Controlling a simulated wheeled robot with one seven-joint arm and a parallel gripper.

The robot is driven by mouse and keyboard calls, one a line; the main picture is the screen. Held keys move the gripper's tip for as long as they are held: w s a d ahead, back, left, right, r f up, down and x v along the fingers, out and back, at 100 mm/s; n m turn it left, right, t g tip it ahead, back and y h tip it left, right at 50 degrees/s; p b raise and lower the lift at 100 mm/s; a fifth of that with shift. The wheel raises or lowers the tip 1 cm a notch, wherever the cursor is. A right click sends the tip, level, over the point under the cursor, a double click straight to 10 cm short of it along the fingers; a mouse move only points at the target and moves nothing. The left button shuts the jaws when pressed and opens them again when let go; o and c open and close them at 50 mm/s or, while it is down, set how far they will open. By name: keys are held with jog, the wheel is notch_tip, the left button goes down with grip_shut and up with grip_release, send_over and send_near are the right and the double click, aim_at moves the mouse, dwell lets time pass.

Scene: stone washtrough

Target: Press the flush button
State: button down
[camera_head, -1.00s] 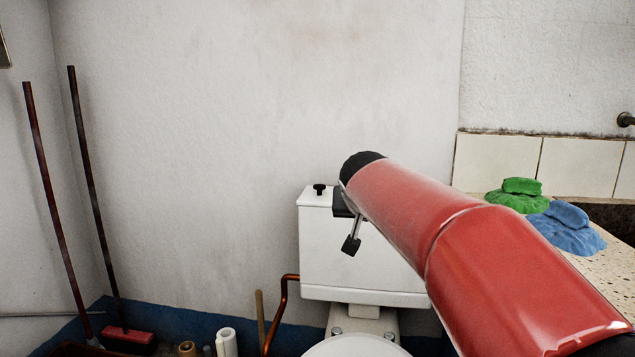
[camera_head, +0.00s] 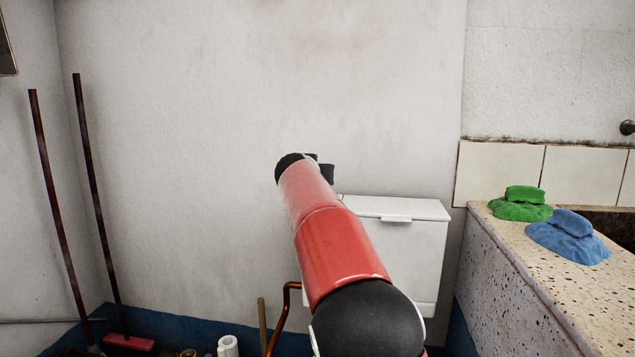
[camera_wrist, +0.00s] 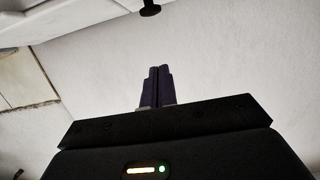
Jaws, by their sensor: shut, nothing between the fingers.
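The white toilet cistern (camera_head: 397,260) stands against the wall in the head view, its left part hidden behind my red arm. The black flush button, a small knob, is hidden in the head view. In the wrist view the button (camera_wrist: 150,9) shows at the top edge, near the cistern lid (camera_wrist: 70,10). In the head view my arm covers the fingers.
A speckled stone trough (camera_head: 510,265) stands at the right, with a green cloth and soap (camera_head: 522,204) and a blue cloth and soap (camera_head: 568,236) on its ledge. Two brooms (camera_head: 90,200) lean in the left corner. A copper pipe (camera_head: 284,310) rises left of the cistern.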

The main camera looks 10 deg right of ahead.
jog(key=p+x, duration=0.5)
jog(key=x, duration=0.4)
jog(key=shift+w+d, duration=0.15)
jog(key=shift+w, duration=0.05)
notch_tip(320, 180, down, 4)
jog(key=shift+s+r+b, duration=0.15)
jog(key=shift+r+b, duration=0.05)
jog(key=shift+b, duration=0.7)
jog(key=shift+f, duration=0.3)
notch_tip(320, 180, down, 2)
jog(key=b, duration=0.3)
